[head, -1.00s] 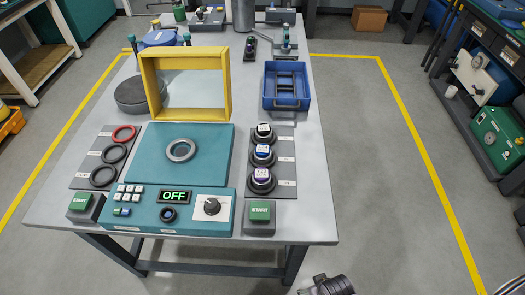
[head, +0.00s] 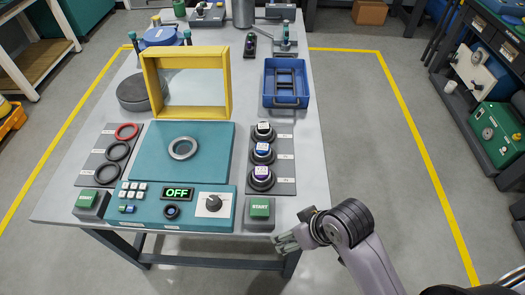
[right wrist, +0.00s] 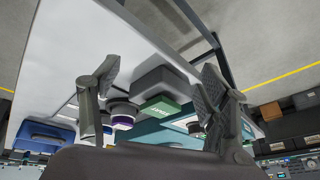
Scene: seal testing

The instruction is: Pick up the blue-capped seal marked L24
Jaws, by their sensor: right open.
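The blue-capped seal (head: 263,149) stands upright in the middle of a column of three on the grey mat (head: 286,165). A black-capped seal (head: 264,131) is behind it and a purple-capped seal (head: 262,175) in front. Their top markings are too small to read. My right gripper (head: 284,242) is off the table's front right edge, in front and to the right of the seals, empty. In the right wrist view its two fingers (right wrist: 158,85) are spread apart, with the purple-capped seal (right wrist: 122,121) between them in the background. My left gripper is not in view.
A green START button box (head: 260,209) lies between my right gripper and the seals. The teal tester panel (head: 140,205) and a yellow frame (head: 229,85) are to the left. A blue tray (head: 286,104) stands behind the seals. The floor right of the table is clear.

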